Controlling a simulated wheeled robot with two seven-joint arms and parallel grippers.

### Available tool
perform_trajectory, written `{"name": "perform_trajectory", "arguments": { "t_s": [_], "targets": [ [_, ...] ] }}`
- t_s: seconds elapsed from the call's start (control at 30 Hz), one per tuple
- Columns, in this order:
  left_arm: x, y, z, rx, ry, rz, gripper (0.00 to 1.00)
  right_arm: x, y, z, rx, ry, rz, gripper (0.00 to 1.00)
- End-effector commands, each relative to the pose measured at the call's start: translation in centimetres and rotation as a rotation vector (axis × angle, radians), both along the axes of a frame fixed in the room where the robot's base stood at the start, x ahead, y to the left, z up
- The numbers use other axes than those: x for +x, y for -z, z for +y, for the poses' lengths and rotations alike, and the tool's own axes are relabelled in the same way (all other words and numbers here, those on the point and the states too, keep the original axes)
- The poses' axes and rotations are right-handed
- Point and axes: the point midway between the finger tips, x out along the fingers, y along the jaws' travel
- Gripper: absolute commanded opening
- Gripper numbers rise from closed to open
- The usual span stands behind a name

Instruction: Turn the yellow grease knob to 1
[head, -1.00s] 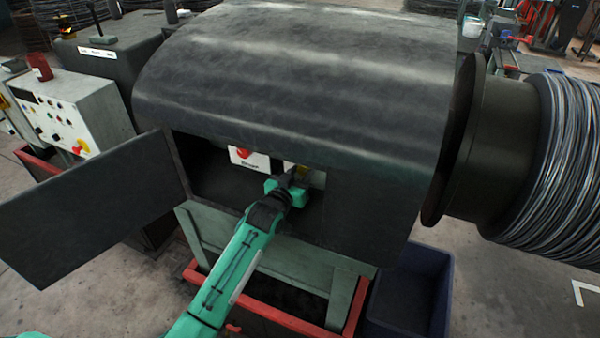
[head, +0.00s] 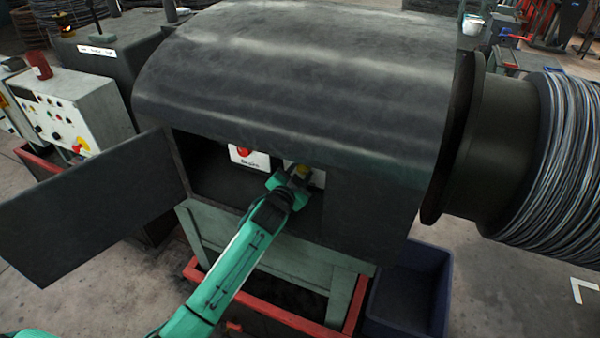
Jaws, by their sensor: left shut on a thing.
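The yellow grease knob (head: 302,171) shows as a small yellow patch on a pale panel inside the opening of the dark machine housing. My left gripper (head: 299,177) reaches into the opening and is shut on the yellow knob, hiding most of it. The knob's pointer and any numbers around it cannot be read. A white plate with a red knob (head: 243,151) and a dark label below it is to the left of my gripper. My right gripper is not in view.
The dark hood (head: 300,75) overhangs the opening. An open door (head: 95,210) swings out at the left. A wire drum (head: 550,150) stands at the right. A blue bin (head: 412,290) and a red floor frame (head: 275,312) are below.

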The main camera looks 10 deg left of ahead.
Motion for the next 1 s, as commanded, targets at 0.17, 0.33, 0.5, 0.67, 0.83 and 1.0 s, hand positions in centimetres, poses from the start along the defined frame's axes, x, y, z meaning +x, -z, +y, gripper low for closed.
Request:
{"name": "perform_trajectory", "arguments": {
  "t_s": [0.17, 0.33, 0.5, 0.67, 0.83, 1.0],
  "targets": [
    [-0.01, 0.04, -0.02, 0.013, 0.001, -0.002, 0.13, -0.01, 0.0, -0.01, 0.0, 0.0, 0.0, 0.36],
    [-0.01, 0.05, -0.02, 0.013, 0.001, -0.002, 0.13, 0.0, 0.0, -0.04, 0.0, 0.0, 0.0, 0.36],
    [-0.01, 0.05, -0.02, 0.012, 0.0, -0.001, 0.42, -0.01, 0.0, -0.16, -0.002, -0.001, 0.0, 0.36],
    [-0.01, 0.03, -0.01, 0.012, 0.0, -0.001, 0.58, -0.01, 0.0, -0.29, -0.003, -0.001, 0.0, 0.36],
    [-0.01, 0.03, 0.0, 0.012, 0.0, -0.002, 0.58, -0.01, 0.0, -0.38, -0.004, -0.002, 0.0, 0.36],
    [-0.64, 0.1, 0.14, 0.012, 0.0, -0.003, 0.58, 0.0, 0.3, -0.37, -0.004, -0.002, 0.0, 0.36]
  ]
}}
